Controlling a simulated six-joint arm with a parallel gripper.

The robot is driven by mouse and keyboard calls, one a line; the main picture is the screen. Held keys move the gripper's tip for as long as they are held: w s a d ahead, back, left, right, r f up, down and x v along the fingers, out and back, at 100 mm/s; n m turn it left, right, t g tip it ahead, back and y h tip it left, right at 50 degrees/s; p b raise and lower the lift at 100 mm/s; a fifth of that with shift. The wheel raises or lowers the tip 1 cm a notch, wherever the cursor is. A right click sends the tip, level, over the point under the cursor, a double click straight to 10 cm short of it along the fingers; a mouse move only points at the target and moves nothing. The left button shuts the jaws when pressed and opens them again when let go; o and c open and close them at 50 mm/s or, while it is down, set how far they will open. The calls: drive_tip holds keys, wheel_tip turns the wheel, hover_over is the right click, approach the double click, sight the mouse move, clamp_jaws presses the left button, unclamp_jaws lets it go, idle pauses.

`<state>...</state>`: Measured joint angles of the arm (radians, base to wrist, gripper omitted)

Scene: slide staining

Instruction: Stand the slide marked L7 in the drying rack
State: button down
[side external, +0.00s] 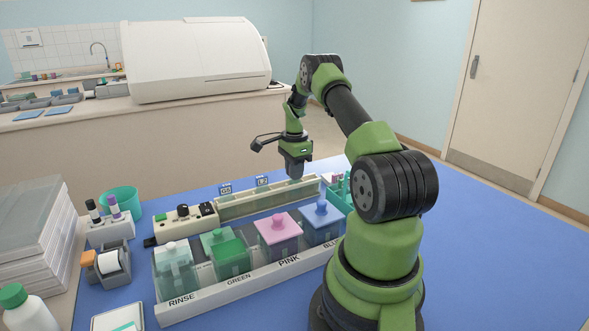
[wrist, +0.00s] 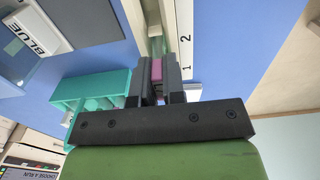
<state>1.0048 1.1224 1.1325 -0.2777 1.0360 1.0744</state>
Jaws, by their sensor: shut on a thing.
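My gripper (side external: 295,177) points down over the right part of a long cream rack (side external: 235,209) behind the staining jars. In the wrist view my gripper (wrist: 158,72) is shut on a narrow piece with a pink end (wrist: 157,70), seemingly a slide. Its marking cannot be read, and the fingers hide most of it. The cream rack also shows beyond the fingers in the wrist view, with a white strip numbered 1 and 2 (wrist: 184,42). I cannot tell whether the held piece touches the rack. A teal holder (side external: 340,192) stands at the rack's right end.
In front are jars labelled RINSE (side external: 175,268), GREEN (side external: 231,256), PINK (side external: 279,236) and BLUE (side external: 321,223), with knobbed lids. A cream box with a black knob (side external: 184,220) sits left of the rack. Blue bench (side external: 490,240) is clear at the right.

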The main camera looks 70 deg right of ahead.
drive_tip(key=shift+f, duration=0.3)
idle(0.7)
drive_tip(key=c, duration=1.1)
unclamp_jaws()
wheel_tip(320, 180, up, 10)
drive_tip(key=shift+f, duration=0.1)
